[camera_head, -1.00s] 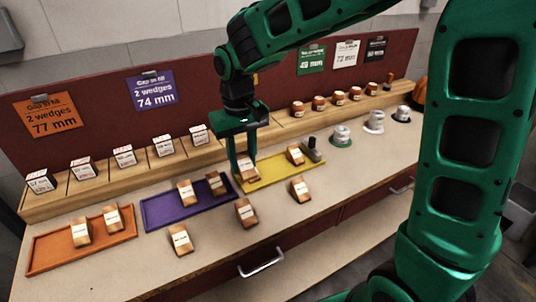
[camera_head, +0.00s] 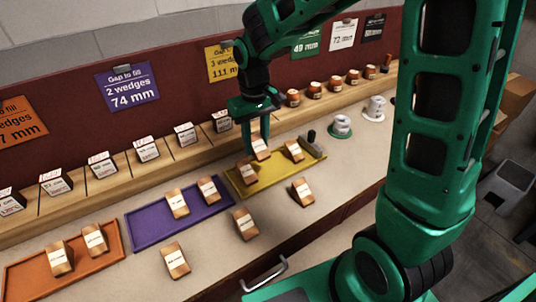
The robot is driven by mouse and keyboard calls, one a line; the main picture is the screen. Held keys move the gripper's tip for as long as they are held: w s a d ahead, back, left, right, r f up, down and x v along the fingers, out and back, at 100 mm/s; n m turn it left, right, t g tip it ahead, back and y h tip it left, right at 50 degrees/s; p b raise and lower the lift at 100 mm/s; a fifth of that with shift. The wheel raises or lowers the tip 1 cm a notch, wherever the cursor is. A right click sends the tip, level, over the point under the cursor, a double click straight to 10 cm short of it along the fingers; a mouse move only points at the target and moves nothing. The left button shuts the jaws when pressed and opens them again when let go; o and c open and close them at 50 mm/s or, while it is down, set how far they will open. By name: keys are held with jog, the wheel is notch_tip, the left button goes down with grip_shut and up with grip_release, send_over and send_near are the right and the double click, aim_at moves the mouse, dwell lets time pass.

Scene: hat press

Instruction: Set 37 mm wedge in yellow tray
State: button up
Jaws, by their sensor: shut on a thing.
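My gripper (camera_head: 256,143) points down over the left back part of the yellow tray (camera_head: 275,178). It is shut on a brown wedge (camera_head: 261,150) with a white label, low at the tray's back edge. I cannot tell whether this wedge touches the tray floor. A second wedge (camera_head: 247,173) is in the tray's left part, just in front of the held one. A third wedge (camera_head: 294,151) is in the tray's right part. The labels are too small to read, so I cannot tell which is 37 mm.
A purple tray (camera_head: 150,232) and an orange tray (camera_head: 85,273) stand to the left, each with two wedges. Loose wedges (camera_head: 245,224) lie on the bench in front. A dark upright piece (camera_head: 312,139) stands at the yellow tray's right end. A wooden ledge (camera_head: 103,195) runs behind.

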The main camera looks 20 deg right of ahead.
aim_at(269, 163)
jog(key=d, duration=0.1)
jog(key=d+f, duration=0.2)
jog(key=d, duration=0.1)
jog(key=shift+f, duration=2.25)
jog(key=shift+f, duration=0.1)
jog(key=o, duration=1)
jog(key=shift+o, duration=0.2)
jog(key=shift+w, duration=0.1)
notch_tip(269, 163, up, 12)
jog(key=s+d+r+m, duration=0.3)
jog(key=s+d+m, duration=0.2)
jog(key=s+d, duration=0.9)
jog(key=s+d+f+m, duration=0.1)
jog(key=s+d+m, duration=0.2)
jog(key=s, duration=0.9)
jog(key=shift+d+f+m, duration=0.3)
jog(key=shift+d+f, duration=0.1)
